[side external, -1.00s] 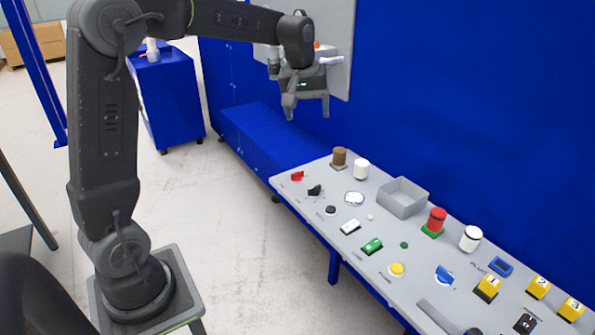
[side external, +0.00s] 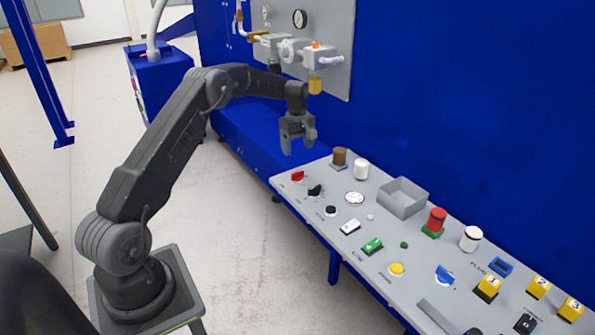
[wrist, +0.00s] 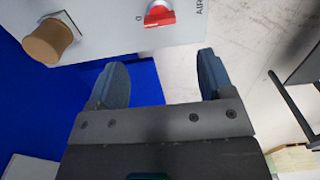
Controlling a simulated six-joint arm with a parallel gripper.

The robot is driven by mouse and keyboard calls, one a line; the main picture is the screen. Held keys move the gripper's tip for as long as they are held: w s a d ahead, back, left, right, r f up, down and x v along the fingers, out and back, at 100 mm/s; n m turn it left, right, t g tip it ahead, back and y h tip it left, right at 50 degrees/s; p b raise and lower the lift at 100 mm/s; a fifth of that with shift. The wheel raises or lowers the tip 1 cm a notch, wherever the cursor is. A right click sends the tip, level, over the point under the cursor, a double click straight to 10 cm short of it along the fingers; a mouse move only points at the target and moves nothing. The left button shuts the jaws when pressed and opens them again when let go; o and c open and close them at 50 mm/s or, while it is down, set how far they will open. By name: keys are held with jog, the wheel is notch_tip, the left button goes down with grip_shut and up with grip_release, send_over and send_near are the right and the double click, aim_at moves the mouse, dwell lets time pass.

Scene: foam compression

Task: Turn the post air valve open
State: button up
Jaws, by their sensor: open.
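A small red turn handle (side external: 297,176) sits at the far left corner of the sloping grey console. In the wrist view the red handle (wrist: 160,17) shows at the top edge, partly cut off, with a "0" on its left and lettering that looks like "AIR" on its right. My gripper (side external: 298,150) points down just above and behind the console's left end, close to the handle but apart from it. In the wrist view the fingers (wrist: 163,68) are spread and empty, with the handle beyond their tips.
A brown cylinder (side external: 339,157) stands right of the handle; it also shows in the wrist view (wrist: 48,40). A black knob (side external: 315,190) sits nearby. A grey tray (side external: 403,197) and several buttons fill the console. A wall panel (side external: 333,30) with gauges and fittings is behind.

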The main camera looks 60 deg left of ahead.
aim_at(298, 172)
notch_tip(298, 172, down, 10)
jog(key=shift+r, duration=0.2)
jog(key=c, duration=0.9)
